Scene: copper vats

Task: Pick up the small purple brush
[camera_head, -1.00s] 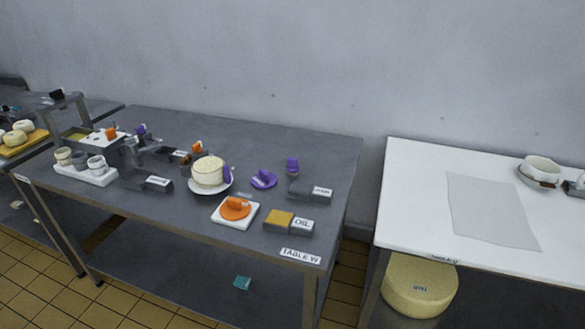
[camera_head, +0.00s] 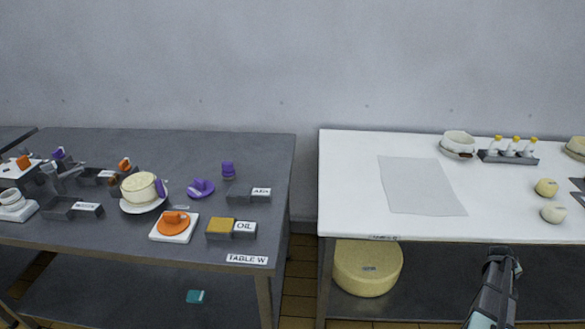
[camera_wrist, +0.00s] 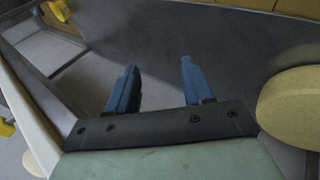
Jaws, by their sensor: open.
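Several purple items are on the grey table (camera_head: 110,232) in the head view, and I cannot tell for sure which is the small brush. A flat, round purple piece with a raised part (camera_head: 201,188) lies near the middle right. A small upright purple piece (camera_head: 228,170) stands just behind and right of it. Another purple piece (camera_head: 162,188) is against a cream round block, and one more (camera_head: 58,154) is at the far left. My gripper (camera_head: 503,254) is in front of the white table, far right of them. In the wrist view its blue fingers (camera_wrist: 158,85) are apart and empty.
Grey boxes labelled OIL (camera_head: 244,229) and others stand nearby. The white table (camera_head: 350,185) has a grey sheet, bowl and bottle rack. A yellow wheel (camera_head: 368,268) is beneath it. A gap separates the tables.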

